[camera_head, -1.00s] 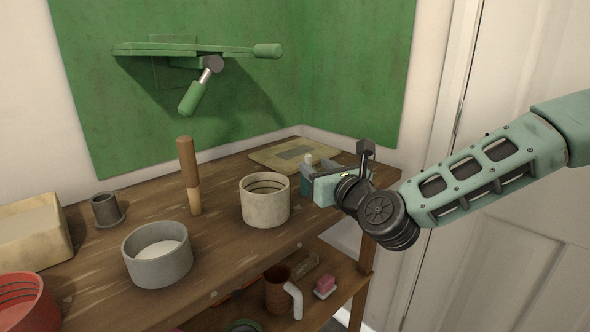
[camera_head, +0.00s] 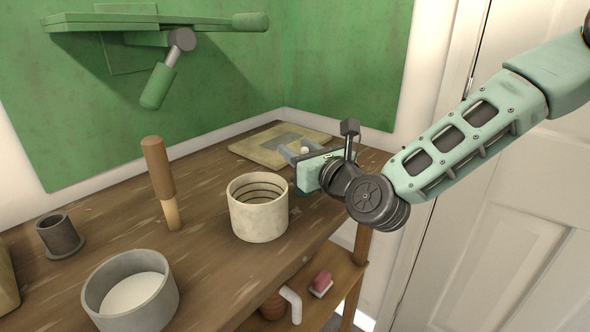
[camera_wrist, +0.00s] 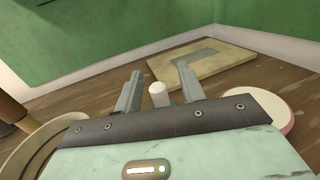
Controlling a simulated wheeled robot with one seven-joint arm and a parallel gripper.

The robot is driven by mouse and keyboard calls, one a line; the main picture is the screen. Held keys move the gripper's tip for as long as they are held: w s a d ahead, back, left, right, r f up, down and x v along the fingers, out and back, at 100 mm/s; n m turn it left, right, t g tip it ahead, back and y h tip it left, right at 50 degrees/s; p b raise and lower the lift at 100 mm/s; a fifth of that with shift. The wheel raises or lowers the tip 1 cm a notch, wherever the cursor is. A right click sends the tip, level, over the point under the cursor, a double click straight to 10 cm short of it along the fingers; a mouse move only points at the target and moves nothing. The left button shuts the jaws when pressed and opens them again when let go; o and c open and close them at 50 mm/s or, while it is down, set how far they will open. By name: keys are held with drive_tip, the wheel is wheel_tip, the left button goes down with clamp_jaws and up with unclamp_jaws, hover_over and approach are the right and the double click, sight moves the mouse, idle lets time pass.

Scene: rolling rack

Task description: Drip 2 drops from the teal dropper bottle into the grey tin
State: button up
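The teal dropper bottle stands at the right end of the bench top. Its white cap (camera_head: 305,149) shows beside my gripper (camera_head: 297,166), which hides most of the body. In the wrist view the cap (camera_wrist: 158,95) rises between the two fingers of my gripper (camera_wrist: 159,82), with a gap on each side at cap height. Whether the fingers touch the wider body below is hidden. A wide grey round tin (camera_head: 150,308) with a pale inside stands at the front left of the bench, well left of my gripper. A smaller dark grey cup (camera_head: 60,236) on a flange stands behind it.
A cream ribbed pot (camera_head: 258,215) stands just left of my gripper. A wooden-handled tool (camera_head: 160,180) stands upright farther left. A flat tan board (camera_head: 250,150) lies behind. A pale round disc (camera_wrist: 258,108) lies right in the wrist view. A green wall fixture (camera_head: 150,22) hangs above.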

clamp_jaws()
drive_tip(key=shift+r, duration=0.1)
wheel_tip(320, 180, up, 10)
drive_tip(key=p, duration=0.1)
drive_tip(key=shift+p, duration=0.4)
